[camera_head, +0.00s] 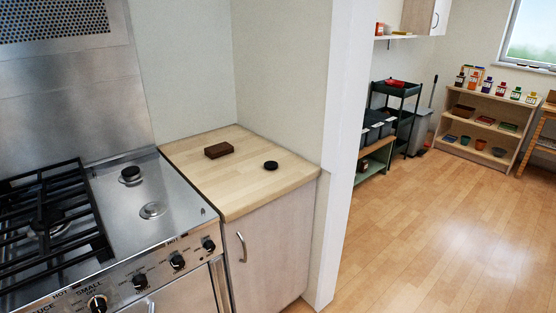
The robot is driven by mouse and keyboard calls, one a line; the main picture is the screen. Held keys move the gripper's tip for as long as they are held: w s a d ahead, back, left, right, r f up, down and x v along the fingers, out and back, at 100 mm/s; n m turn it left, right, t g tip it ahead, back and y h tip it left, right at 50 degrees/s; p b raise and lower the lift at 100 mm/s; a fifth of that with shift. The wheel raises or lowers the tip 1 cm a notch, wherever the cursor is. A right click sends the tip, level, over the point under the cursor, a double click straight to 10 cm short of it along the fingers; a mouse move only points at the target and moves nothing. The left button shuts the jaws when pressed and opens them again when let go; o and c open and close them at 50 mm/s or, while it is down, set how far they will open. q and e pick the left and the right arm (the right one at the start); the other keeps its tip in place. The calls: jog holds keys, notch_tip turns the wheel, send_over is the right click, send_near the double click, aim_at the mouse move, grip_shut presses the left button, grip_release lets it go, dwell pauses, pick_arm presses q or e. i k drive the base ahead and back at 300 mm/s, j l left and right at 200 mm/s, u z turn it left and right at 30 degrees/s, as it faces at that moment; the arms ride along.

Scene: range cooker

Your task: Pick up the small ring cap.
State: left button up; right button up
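A small black round cap (271,165) lies flat on the wooden counter, to the right of the cooker. It looks like the small ring cap. On the cooker's steel top, a bare burner (153,210) shows a light metal ring with no black cap on it. Behind it, another burner (130,174) carries a black cap. Neither of my grippers is in view.
A dark brown block (219,150) lies on the counter (240,190), left of and behind the black cap. Black grates (45,225) cover the cooker's left part. A white wall end (342,150) bounds the counter's right. The wooden floor (430,230) beyond is clear.

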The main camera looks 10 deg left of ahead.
aim_at(269, 164)
jog(key=i+l+u, duration=0.1)
jog(key=u, duration=0.3)
jog(key=i+l+u, duration=0.15)
jog(key=u, duration=0.3)
jog(key=i+l+u, duration=0.15)
jog(key=u, duration=0.25)
jog(key=i+l+u, duration=0.1)
jog(key=l+u, duration=0.15)
jog(key=u, duration=0.15)
